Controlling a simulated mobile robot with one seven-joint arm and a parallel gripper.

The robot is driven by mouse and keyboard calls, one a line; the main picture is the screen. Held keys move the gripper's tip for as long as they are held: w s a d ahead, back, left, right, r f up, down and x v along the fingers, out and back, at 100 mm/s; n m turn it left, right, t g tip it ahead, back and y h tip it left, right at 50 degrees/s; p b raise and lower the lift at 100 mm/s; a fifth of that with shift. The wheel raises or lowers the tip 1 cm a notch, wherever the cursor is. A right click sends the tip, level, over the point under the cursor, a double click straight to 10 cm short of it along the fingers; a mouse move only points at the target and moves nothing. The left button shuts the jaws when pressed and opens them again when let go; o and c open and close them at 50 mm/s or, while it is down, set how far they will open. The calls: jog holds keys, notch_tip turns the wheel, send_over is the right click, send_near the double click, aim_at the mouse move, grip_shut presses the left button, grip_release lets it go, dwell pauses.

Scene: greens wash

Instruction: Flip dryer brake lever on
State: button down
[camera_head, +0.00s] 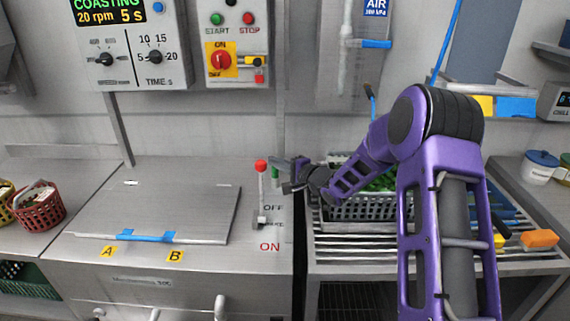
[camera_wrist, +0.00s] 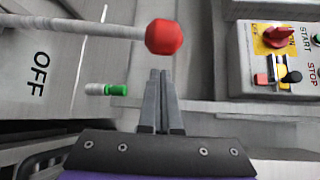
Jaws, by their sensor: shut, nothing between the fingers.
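The dryer brake lever (camera_head: 261,190) has a pale rod and a red ball knob (camera_head: 261,166). It stands on the dryer top's right side, knob end up, toward the OFF label; the ON label (camera_head: 270,246) is nearer the front edge. My gripper (camera_head: 285,187) is shut and empty, just right of the lever. In the wrist view my fingertips (camera_wrist: 159,74) sit just below the red knob (camera_wrist: 164,36) in the picture, with a small gap showing. The rod runs left from it, near the OFF label.
A small green-tipped peg (camera_wrist: 117,89) lies close to my fingers. A display (camera_head: 110,12) reads COASTING, 20 rpm, 5 s. The dryer lid (camera_head: 160,212) is closed. A crate of greens (camera_head: 370,209) stands on the rack at right. A start/stop box (camera_head: 234,45) hangs behind.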

jog(key=shift+s+a+r, duration=0.15)
jog(key=shift+s+a, duration=0.3)
jog(key=shift+s, duration=0.4)
